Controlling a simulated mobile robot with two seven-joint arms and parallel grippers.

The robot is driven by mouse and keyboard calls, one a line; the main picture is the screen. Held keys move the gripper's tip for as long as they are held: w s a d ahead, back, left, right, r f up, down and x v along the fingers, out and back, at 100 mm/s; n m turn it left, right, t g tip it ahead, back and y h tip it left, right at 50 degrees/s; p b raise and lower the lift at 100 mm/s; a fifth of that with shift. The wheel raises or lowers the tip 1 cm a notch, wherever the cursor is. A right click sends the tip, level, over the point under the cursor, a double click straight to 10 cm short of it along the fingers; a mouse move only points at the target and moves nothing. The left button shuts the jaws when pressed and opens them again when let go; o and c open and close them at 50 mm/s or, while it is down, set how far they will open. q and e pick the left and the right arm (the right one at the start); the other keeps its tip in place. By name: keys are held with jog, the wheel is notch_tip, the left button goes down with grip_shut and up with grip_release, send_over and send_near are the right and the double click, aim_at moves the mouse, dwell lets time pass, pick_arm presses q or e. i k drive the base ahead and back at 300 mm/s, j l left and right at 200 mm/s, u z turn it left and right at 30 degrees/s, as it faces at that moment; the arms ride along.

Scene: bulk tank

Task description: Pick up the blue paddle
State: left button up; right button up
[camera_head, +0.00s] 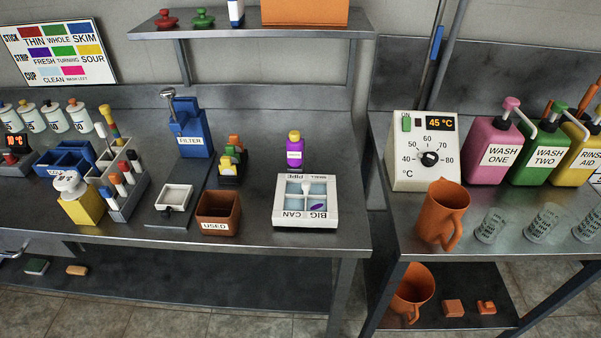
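No object is plainly recognisable as a paddle. A blue flat piece (437,42) shows on the upright poles against the wall at the top, between the two benches; its upper end is near the frame's edge and I cannot tell whether it is a paddle. A white square box (303,224) marked BIG CAN and PIPE sits on the left bench, with pale blue compartments and a small purple item inside.
The left bench (270,245) holds a blue FILTER stand (191,130), a brown USED box (218,213), a purple bottle (294,150) and a yellow dispenser (80,203). The right bench holds a temperature box (422,152), an orange jug (440,212), pump bottles and clear cups.

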aim_at(85, 152)
jog(key=u, duration=1.35)
jog(key=i+j+z, duration=0.15)
jog(key=z, duration=0.3)
jog(key=j+z, duration=0.3)
jog(key=z, duration=0.15)
jog(key=i+j+z, duration=0.15)
jog(key=j, duration=0.3)
jog(key=i+j+z, duration=0.2)
jog(key=j, duration=0.25)
jog(key=k, duration=0.1)
